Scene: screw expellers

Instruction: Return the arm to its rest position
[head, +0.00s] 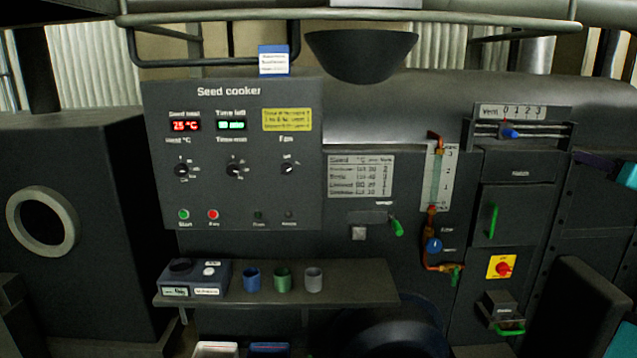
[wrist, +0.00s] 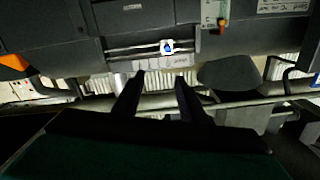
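My gripper (wrist: 160,75) shows in the wrist view with its two dark fingers apart and nothing between them. The wrist picture is upside down. Beyond the fingertips is the vent slider with its blue knob (wrist: 167,46), and the fingers are not seen touching it. In the head view the same blue vent knob (head: 510,132) sits near the left end of its scale, by the 0 mark. My gripper cannot be made out in the head view.
The seed cooker panel (head: 232,155) stands at centre left. A shelf (head: 365,285) below holds a small device (head: 194,278) and blue, green and grey cups. A dark hopper (head: 361,54) and a horizontal rail (head: 350,15) are above. A green hatch handle (head: 492,220) is at right.

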